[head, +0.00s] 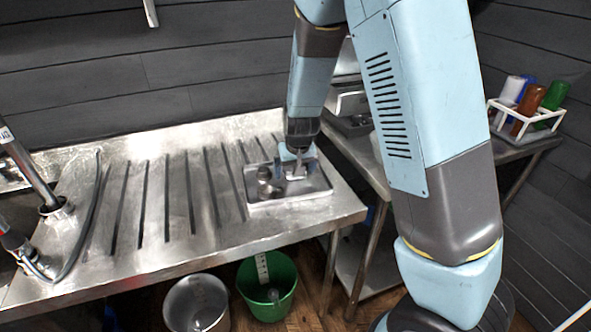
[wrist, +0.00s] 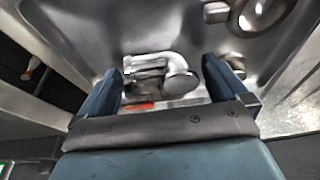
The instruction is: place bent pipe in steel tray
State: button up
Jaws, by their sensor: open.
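The bent pipe (wrist: 170,72) is a shiny grey elbow with a round flanged end, lying in the steel tray in the wrist view. The steel tray (head: 292,199) sits at the right end of the ribbed steel drainboard in the head view; its floor also shows in the wrist view (wrist: 150,35). My gripper (wrist: 163,72) is open, with one finger on each side of the pipe. In the head view my gripper (head: 297,160) points down into the tray's right part, where the pipe is hard to make out.
Other metal fittings (head: 266,184) lie in the tray's left part. A hose (head: 85,215) and a tap (head: 40,185) are at the drainboard's left. A steel bucket (head: 196,302) and a green bucket (head: 268,290) stand below. A bottle rack (head: 527,118) is at the right.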

jog(key=a+v, duration=0.1)
jog(key=v, duration=1)
jog(key=s+d+r+m+y, duration=0.1)
jog(key=s+d+r, duration=0.9)
jog(key=d+r, duration=0.2)
jog(key=s+d+r+t, duration=0.1)
jog(key=s+d+r, duration=0.2)
jog(key=s, duration=0.4)
jog(key=s+d+r+m+t+h, duration=0.1)
jog(key=s+d+r, duration=0.2)
jog(key=s, duration=0.4)
jog(key=shift+d+h, duration=0.15)
jog(key=shift+h, duration=0.15)
jog(key=shift+s+r, duration=0.1)
